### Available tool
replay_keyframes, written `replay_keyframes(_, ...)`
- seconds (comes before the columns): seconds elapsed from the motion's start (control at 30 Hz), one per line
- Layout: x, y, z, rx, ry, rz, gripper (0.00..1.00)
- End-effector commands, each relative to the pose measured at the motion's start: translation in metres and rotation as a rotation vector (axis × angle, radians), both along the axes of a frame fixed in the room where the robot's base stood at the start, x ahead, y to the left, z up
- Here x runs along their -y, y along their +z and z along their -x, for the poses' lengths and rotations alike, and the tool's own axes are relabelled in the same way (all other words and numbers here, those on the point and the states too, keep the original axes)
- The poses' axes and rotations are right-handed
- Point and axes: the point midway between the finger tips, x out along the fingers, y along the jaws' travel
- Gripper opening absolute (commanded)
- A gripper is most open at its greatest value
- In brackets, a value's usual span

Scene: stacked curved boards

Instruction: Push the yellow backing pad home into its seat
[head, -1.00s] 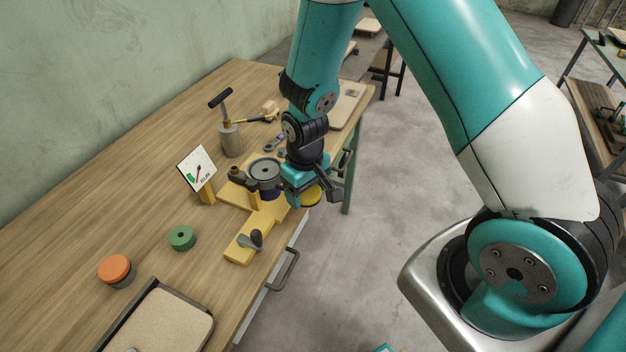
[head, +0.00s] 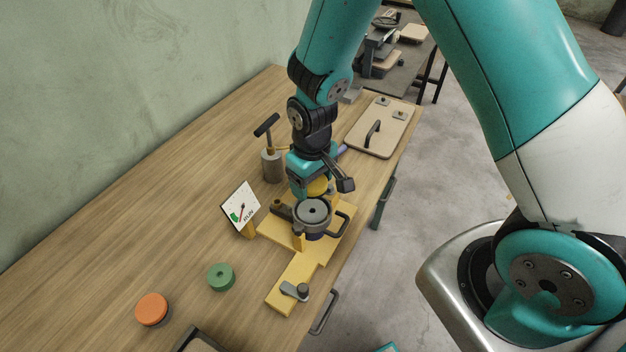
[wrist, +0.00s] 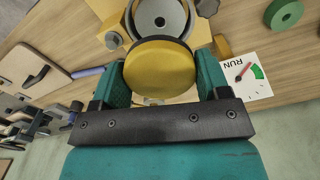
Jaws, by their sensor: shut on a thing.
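The round yellow backing pad (head: 317,187) is held between the two teal fingers of my gripper (head: 314,184), just behind the grey cup-like ring (head: 313,209) of the yellow fixture (head: 300,270). In the wrist view the pad (wrist: 160,72) shows its flat yellow face with a dark rim, between the fingers of my gripper (wrist: 160,66). The ring (wrist: 165,16) lies just beyond the pad there, with a round hole in its middle. The pad overlaps the ring's edge in that view; I cannot tell whether they touch. The seat itself is not clearly visible.
A gauge card marked RUN (head: 240,207) stands left of the fixture. A T-handled grey cylinder (head: 271,164) is behind it. A green disc (head: 221,277) and an orange-topped puck (head: 152,308) lie left. A board with a handle (head: 380,128) lies back right.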

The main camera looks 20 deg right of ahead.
Motion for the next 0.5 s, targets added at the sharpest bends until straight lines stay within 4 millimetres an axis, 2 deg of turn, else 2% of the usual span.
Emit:
replay_keyframes(0.27, 0.0, -0.001, 0.0, 0.0, 0.0, 0.0, 0.36)
replay_keyframes(0.5, 0.0, -0.012, 0.0, 0.0, 0.0, 0.0, 0.36)
